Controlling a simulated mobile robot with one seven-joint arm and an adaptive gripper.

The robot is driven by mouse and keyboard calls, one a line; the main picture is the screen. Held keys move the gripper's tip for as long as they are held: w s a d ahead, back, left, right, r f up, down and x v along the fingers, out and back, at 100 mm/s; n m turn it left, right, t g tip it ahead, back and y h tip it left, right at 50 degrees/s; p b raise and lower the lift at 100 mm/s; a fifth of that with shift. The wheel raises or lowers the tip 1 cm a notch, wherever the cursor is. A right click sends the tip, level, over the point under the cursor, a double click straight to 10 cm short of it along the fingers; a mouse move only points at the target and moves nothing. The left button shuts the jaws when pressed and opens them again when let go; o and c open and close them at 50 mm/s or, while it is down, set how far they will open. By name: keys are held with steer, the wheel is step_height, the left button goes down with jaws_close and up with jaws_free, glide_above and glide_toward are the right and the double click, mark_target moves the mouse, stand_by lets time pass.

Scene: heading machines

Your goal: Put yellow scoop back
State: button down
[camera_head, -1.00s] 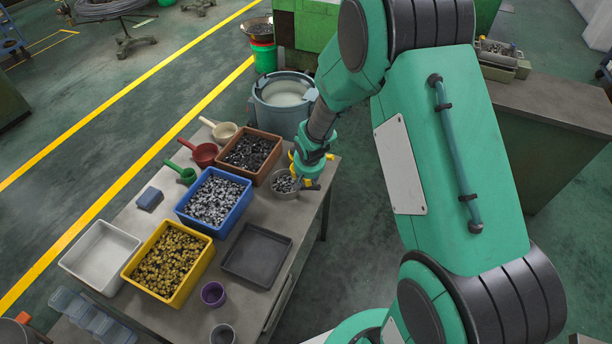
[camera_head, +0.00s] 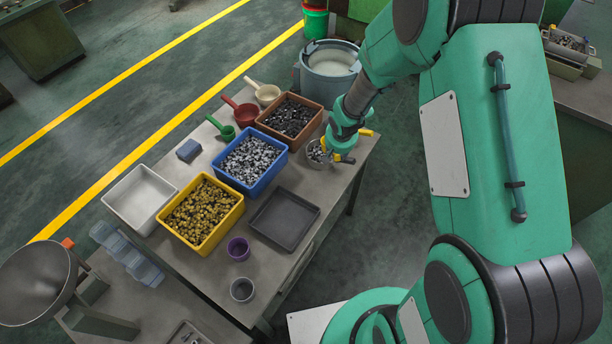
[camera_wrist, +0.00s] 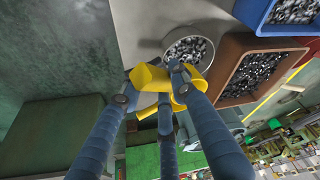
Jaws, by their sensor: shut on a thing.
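My gripper (camera_wrist: 165,85) is shut on a yellow scoop (camera_wrist: 150,78), of which parts show between and beside the blue-grey fingers. The fingers hide much of it, and I cannot tell which way its cup faces. In the head view the yellow of the scoop (camera_head: 345,160) shows below my wrist, at the right end of the table. A round grey bowl (camera_head: 314,157) with small metal parts is just left of the gripper; it also shows beyond the fingers in the wrist view (camera_wrist: 209,62). I cannot tell whether scoop and bowl touch.
Brown (camera_head: 312,128), blue (camera_head: 260,187) and yellow (camera_head: 206,245) bins of parts stand on the table (camera_head: 290,255). Cream (camera_head: 265,92), red (camera_head: 240,113) and green (camera_head: 226,132) scoops lie along the far edge. A dark empty tray (camera_head: 284,220) lies nearer. A bucket (camera_head: 330,85) stands beyond the table.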

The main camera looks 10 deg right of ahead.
steer(key=shift+a, duration=0.85)
steer(key=s+a+n+y+p, duration=0.1)
steer(key=n, duration=0.2)
steer(key=s+a+f+n+y+p, duration=0.1)
steer(key=a+n+p, duration=0.1)
steer(key=n, duration=0.1)
steer(key=s+a+n+y+p, duration=0.1)
steer(key=a+n+y+p, duration=0.1)
steer(key=n, duration=0.1)
steer(key=shift+f+g, duration=0.3)
steer(key=shift+f, duration=0.1)
stand_by(0.3)
steer(key=shift+w+f+b, duration=0.1)
steer(key=shift+f+b, duration=1.15)
steer(key=shift+f, duration=1.55)
steer(key=shift+f, duration=0.1)
steer(key=shift+f+b, duration=0.9)
steer(key=shift+f, duration=1.1)
